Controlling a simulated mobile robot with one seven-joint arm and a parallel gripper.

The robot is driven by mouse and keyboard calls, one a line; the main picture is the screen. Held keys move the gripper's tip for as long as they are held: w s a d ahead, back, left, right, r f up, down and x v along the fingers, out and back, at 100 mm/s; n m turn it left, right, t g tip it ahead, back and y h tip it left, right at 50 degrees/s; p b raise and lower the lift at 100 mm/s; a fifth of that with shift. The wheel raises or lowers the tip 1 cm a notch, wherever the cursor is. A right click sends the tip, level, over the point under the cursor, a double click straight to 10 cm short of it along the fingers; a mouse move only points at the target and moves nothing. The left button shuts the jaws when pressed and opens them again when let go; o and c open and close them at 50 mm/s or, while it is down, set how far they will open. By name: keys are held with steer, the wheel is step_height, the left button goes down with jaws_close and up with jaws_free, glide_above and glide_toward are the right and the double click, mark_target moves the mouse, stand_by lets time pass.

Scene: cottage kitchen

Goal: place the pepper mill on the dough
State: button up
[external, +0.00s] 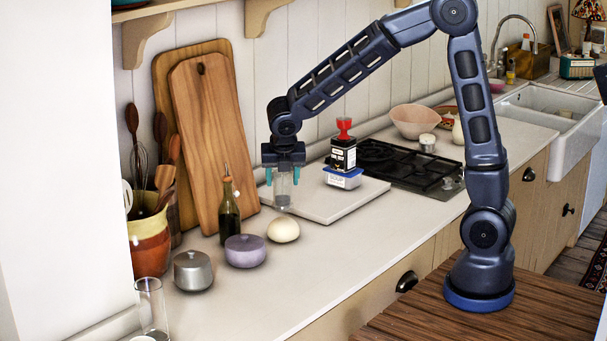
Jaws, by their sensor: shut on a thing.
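My gripper (283,175) points down with its teal fingers around a small clear-and-grey cylinder, which looks like the pepper mill (284,192). The jaws are shut on it and it hangs upright. The dough (283,231), a pale cream round lump, sits on the worktop just below the mill in the picture. A narrow gap shows between the mill's bottom and the dough's top. I cannot tell from this one view whether the mill is straight above the dough or farther back, near the board's left edge.
A purple lidded pot (245,251), a dark oil bottle (229,212) and a metal pot (193,271) stand left of the dough. A pale board (325,207) carries a blue-lidded container (342,180) with a black box (343,155) and red item stacked on it.

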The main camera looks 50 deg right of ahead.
steer(key=shift+f, duration=1.25)
steer(key=shift+f, duration=0.2)
steer(key=o, duration=1.1)
steer(key=shift+r, duration=0.1)
